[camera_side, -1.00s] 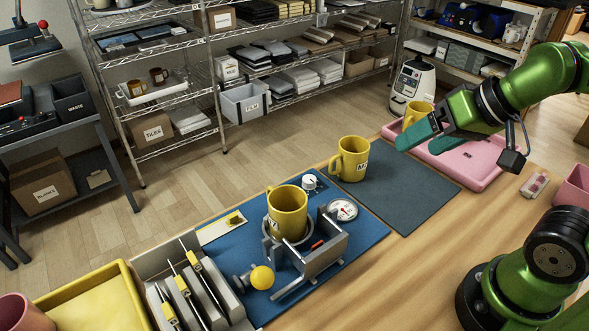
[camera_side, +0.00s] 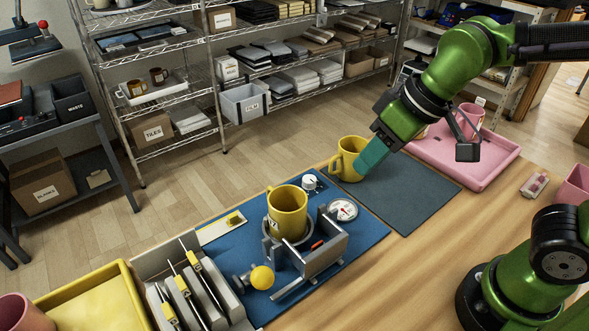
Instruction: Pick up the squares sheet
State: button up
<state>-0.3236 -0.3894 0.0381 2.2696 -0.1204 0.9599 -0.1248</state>
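A slotted grey rack (camera_side: 205,290) stands at the lower left. It holds several thin upright sheets with yellow tabs (camera_side: 182,285); their patterns are not legible, so I cannot tell which is the squares sheet. My gripper (camera_side: 370,158), with teal fingers, points down over the dark mat (camera_side: 405,200). It is right beside a yellow mug (camera_side: 346,160) and overlaps its right side in the picture. I cannot tell whether it touches the mug or how far apart the fingers are. Another yellow mug (camera_side: 288,212) sits upright in the metal press fixture (camera_side: 322,255) on the blue mat.
A yellow tray (camera_side: 130,285) is at the lower left. A yellow ball knob (camera_side: 262,277), a dial gauge (camera_side: 343,209) and a white knob (camera_side: 309,182) are around the press. A pink tray (camera_side: 490,170) holds a pink mug (camera_side: 470,118).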

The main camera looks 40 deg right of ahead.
jog(key=w+a+n+g+h, duration=0.1)
jog(key=w+a+n+g, duration=0.15)
jog(key=a+n, duration=1.05)
jog(key=n+t+h, duration=0.2)
jog(key=n, duration=1.4)
send_near(192, 258)
jog(key=s+a+r, duration=0.1)
jog(key=s+r, duration=0.2)
jog(key=s, duration=0.1)
notch_tip(192, 258, up, 2)
jog(key=w+n, duration=0.1)
jog(key=n, duration=0.4)
jog(key=shift+t+h, duration=0.3)
jog(key=shift+t, duration=0.05)
jog(key=x, duration=1.6)
jog(key=shift+w, duration=0.1)
grip_shut()
